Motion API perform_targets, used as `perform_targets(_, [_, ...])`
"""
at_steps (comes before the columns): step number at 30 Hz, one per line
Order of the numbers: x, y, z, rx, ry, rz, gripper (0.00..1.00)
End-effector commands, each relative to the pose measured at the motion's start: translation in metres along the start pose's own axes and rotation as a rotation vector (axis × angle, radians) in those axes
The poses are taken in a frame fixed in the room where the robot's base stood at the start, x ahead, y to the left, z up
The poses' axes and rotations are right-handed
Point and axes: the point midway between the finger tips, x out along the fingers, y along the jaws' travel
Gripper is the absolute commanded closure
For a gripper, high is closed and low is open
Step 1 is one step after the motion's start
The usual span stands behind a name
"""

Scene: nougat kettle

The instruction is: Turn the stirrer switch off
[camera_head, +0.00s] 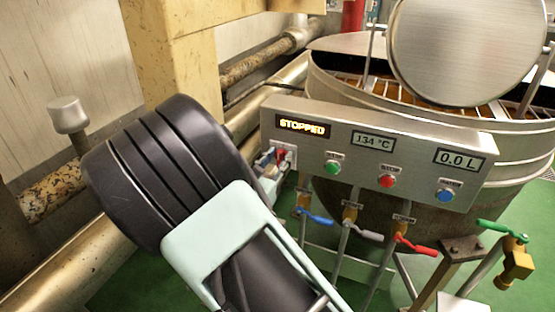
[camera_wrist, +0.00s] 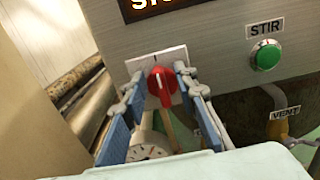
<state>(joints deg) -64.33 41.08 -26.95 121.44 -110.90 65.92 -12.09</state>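The stirrer switch is a red rotary knob (camera_wrist: 161,84) on a white square plate (camera_wrist: 153,62), at the left end of the steel control panel (camera_head: 400,133). In the wrist view my gripper (camera_wrist: 159,80) has its blue-padded fingers on either side of the knob. Gaps show between the knob and both fingers, so the gripper is open around it. The knob's white mark points about upward. In the head view the white plate (camera_head: 290,153) shows partly behind my gripper (camera_head: 270,160). The panel display (camera_head: 302,126) reads STOPPED.
Green (camera_head: 332,167), red (camera_head: 387,181) and blue (camera_head: 445,195) buttons sit right of the switch. Valves with blue (camera_head: 316,216), grey (camera_head: 364,234) and red (camera_head: 415,246) handles hang below. The kettle (camera_head: 345,80) stands behind; a pipe and beige post (camera_head: 180,50) are left.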

Motion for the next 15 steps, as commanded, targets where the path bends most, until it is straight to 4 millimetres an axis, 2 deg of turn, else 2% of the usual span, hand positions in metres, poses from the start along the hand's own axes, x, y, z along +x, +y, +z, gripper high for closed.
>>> perform_targets(7, [0.0005, 0.0002, 0.0002, 0.000, 0.000, 0.000, 0.74])
perform_targets(14, [0.0003, 0.0001, 0.0003, 0.000, 0.000, 0.000, 1.00])
perform_targets(15, [0.0003, 0.0001, 0.0003, 0.000, 0.000, 0.000, 1.00])
